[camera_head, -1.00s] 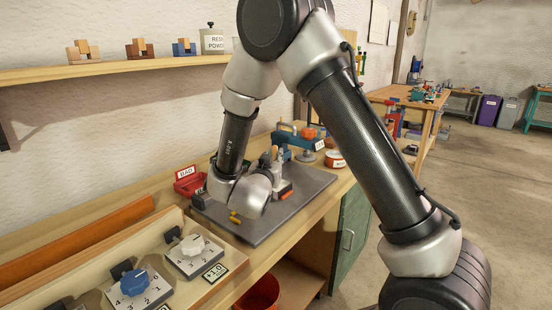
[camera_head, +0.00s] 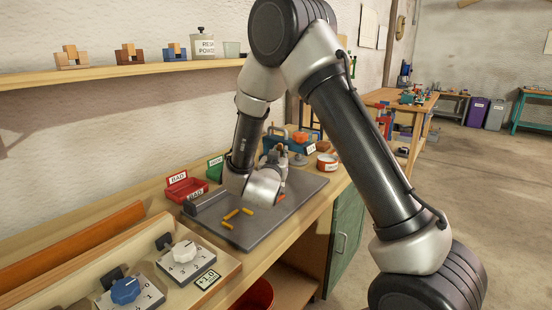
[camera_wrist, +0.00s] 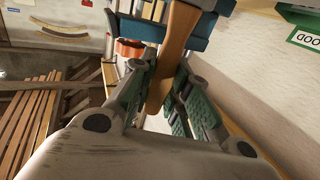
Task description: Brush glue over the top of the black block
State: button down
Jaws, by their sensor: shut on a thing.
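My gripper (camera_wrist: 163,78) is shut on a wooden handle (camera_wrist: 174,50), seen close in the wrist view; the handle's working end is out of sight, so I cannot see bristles. In the head view my gripper (camera_head: 280,156) is above the far part of the grey plate (camera_head: 294,196), mostly hidden behind my wrist. A long dark grey block (camera_head: 206,203) lies at the plate's left edge; I cannot tell whether it is the black block.
Yellow pegs (camera_head: 231,215) lie on the plate's front. Red BAD bins (camera_head: 187,187) and a green bin (camera_head: 215,168) stand at its left. A knob panel (camera_head: 184,252) lies in front left.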

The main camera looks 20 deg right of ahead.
aim_at(280, 144)
jog(key=shift+r, duration=3)
jog(key=shift+r, duration=1.5)
